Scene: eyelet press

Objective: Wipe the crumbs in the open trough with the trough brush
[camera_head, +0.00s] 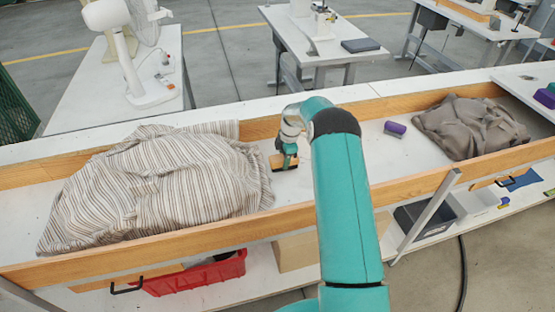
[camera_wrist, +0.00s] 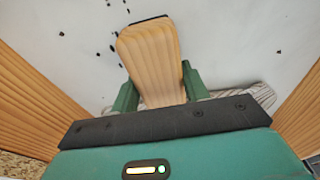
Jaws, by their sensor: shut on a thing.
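The trough brush (camera_head: 284,161) has a pale wooden body and a dark lower edge. In the wrist view its wooden handle (camera_wrist: 148,55) sits between the green fingers of my gripper (camera_wrist: 160,90), which is shut on it. In the head view my gripper (camera_head: 289,150) is low inside the open trough (camera_head: 345,150), just right of the striped cloth. Dark crumbs (camera_wrist: 86,47) lie scattered on the white trough floor beside the brush in the wrist view. The bristles are mostly hidden, and I cannot tell whether they touch the floor.
A heaped striped cloth (camera_head: 160,185) fills the trough's left part; a brown-grey cloth (camera_head: 472,127) lies at its right. A purple-topped block (camera_head: 395,129) lies between. Wooden walls (camera_head: 410,188) edge the trough. A red crate (camera_head: 195,275) stands below, and a white fan (camera_head: 130,50) behind.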

